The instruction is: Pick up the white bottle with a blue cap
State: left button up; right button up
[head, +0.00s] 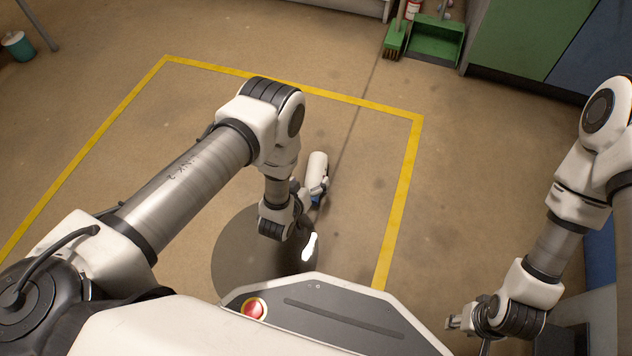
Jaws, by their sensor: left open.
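The white bottle (317,165) shows in the head view inside the yellow floor outline, just beyond my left wrist. It appears to lie on the floor, with its blue cap (316,201) toward me. My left gripper (321,188) is open at the cap end of the bottle and partly covers it. I cannot tell whether the fingers touch it. My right gripper (463,324) is low at the right, far from the bottle, and its jaw opening is unclear.
Yellow tape (411,165) marks a rectangle on the brown floor. A green dustpan (437,40) and a green brush (395,38) are at the back right, near green cabinets (525,35). A teal bin (17,45) stands far left.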

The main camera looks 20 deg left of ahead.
aim_at(310, 180)
pick_arm(q)
jog(key=w+f+b, duration=0.3)
jog(key=b, duration=0.1)
jog(key=shift+w, duration=0.2)
pick_arm(e)
jog(key=f, duration=0.2)
jog(key=w+f, duration=0.1)
jog(key=f, duration=0.2)
jog(key=shift+w, duration=0.2)
pick_arm(q)
jog(key=shift+w+f, duration=0.1)
jog(key=shift+w, duration=0.2)
pick_arm(e)
jog(key=shift+w+f+t, duration=0.15)
jog(key=shift+f+t, duration=0.05)
jog(key=shift+t, duration=0.1)
pick_arm(q)
jog(key=shift+r, duration=0.2)
pick_arm(e)
jog(key=shift+r, duration=0.2)
pick_arm(q)
jog(key=c, duration=1.3)
jog(key=shift+o, duration=0.2)
